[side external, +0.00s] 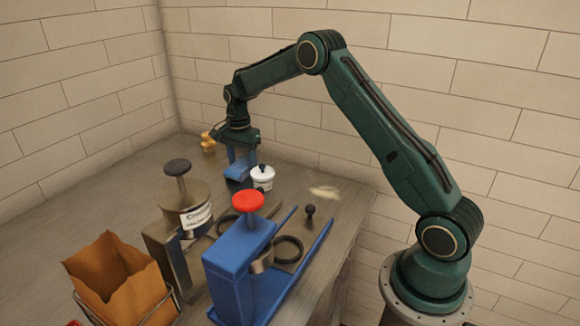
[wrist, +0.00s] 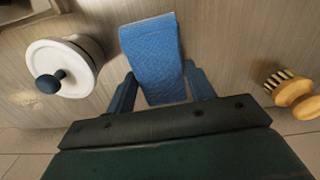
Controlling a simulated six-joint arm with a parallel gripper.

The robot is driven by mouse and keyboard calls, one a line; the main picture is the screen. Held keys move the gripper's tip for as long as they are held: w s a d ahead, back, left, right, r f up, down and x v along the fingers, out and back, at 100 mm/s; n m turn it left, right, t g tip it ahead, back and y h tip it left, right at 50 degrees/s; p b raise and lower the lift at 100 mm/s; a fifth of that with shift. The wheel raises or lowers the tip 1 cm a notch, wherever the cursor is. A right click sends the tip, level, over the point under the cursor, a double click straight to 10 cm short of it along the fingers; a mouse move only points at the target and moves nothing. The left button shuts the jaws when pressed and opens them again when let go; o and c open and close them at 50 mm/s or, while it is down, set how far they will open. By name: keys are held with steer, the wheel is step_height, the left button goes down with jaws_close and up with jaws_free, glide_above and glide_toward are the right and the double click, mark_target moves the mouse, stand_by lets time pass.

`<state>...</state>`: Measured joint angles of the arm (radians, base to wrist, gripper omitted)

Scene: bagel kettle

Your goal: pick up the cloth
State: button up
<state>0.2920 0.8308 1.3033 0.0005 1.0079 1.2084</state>
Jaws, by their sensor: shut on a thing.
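The cloth (wrist: 152,52) is a folded blue textured pad, lying lengthwise between my gripper's two fingers in the wrist view. My gripper (wrist: 161,88) is shut on it, with a finger at each side. In the side view, my gripper (side external: 241,153) points down at the back of the counter, and the blue cloth (side external: 238,173) shows beneath it, just left of a white pot. I cannot tell whether the cloth touches the counter. Its lower part is partly hidden there by things in front.
The white lidded pot (side external: 262,180) stands close to the cloth. A wooden brush (side external: 208,143) lies behind. A blue press with a red knob (side external: 248,202), a metal press (side external: 180,200) and a paper bag (side external: 120,283) stand in front. The counter's left side (side external: 120,195) is clear.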

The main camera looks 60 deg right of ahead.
mark_target(247, 163)
step_height(247, 163, up, 20)
steer(key=shift+f, duration=0.2)
stand_by(0.4)
stand_by(0.4)
steer(key=o, duration=0.3)
steer(key=shift+c, duration=1)
steer(key=shift+s+d+f, duration=0.2)
steer(key=shift+s+d, duration=0.25)
steer(key=shift+s, duration=0.15)
steer(key=shift+c, duration=0.2)
steer(key=s+f, duration=0.4)
steer(key=s, duration=0.5)
steer(key=s+d+f, duration=0.1)
steer(key=s+f, duration=0.2)
steer(key=s, duration=0.7)
steer(key=s+d+f, duration=0.1)
steer(key=s+f, duration=0.3)
steer(key=s, duration=0.6)
steer(key=shift+s+f, duration=0.2)
steer(key=shift+f, duration=0.1)
steer(key=shift+f, duration=0.1)
